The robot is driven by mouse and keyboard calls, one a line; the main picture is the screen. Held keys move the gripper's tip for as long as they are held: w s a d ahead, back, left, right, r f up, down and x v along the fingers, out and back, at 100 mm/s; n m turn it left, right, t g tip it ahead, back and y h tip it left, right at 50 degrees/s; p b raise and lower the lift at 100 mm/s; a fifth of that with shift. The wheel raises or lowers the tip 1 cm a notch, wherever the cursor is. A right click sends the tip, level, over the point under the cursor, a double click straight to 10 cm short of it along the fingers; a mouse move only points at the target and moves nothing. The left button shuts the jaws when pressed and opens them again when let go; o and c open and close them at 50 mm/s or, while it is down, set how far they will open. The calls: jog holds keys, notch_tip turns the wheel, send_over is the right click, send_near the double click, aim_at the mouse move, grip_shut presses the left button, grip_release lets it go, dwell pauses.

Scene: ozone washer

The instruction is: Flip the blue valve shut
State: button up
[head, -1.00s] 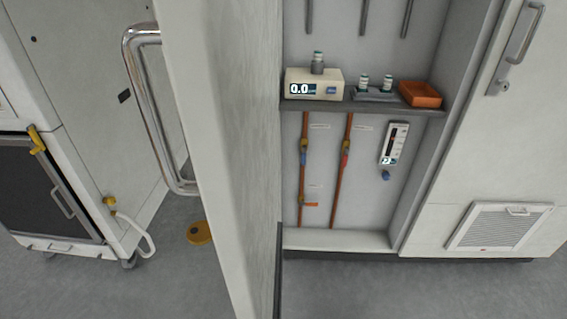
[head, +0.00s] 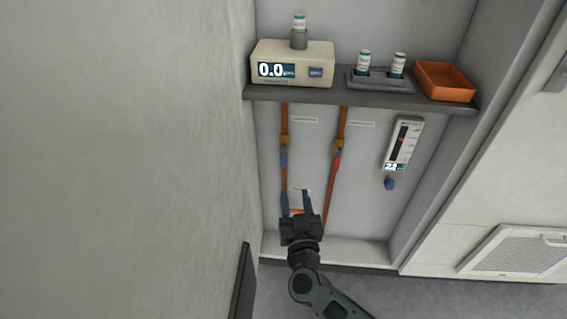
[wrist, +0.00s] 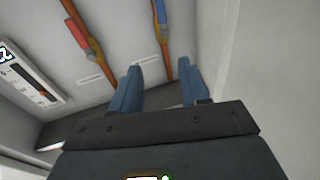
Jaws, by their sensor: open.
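The blue valve handle (head: 284,159) is on the left copper pipe inside the cabinet recess, below the shelf. It lies in line with the pipe, under a brass valve body (head: 285,142). It also shows at the top of the wrist view (wrist: 160,12). My gripper (head: 296,201) has blue fingers, spread open and empty. In the head view it is below the blue handle, in front of the lower pipe, apart from the handle. In the wrist view the open fingers (wrist: 160,74) point towards the pipes. The lower left pipe is partly hidden by my gripper.
A red-handled valve (head: 337,163) is on the right pipe, close by. A flow meter (head: 402,145) with a blue knob (head: 389,184) is further right. The shelf (head: 350,99) above holds a meter box (head: 292,66), vials and an orange tray (head: 445,81). A panel (head: 120,150) stands left.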

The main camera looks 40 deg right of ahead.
aim_at(283, 160)
jog(key=shift+w+d+f+m+g+h+b, duration=0.4)
jog(key=shift+w+d+g+b, duration=0.25)
jog(key=shift+w+d, duration=1.5)
jog(key=shift+w+d+f+m+g+h+b, duration=0.3)
jog(key=shift+w+d+m+g+b, duration=0.3)
jog(key=shift+w+d, duration=1.45)
jog(key=shift+w+d+f+m+g+h+b, duration=0.35)
jog(key=shift+w+d+g+b, duration=0.55)
jog(key=shift+w, duration=2.2)
jog(key=shift+d+p, duration=0.2)
jog(key=shift+p, duration=0.2)
jog(key=shift+c, duration=0.2)
grip_shut()
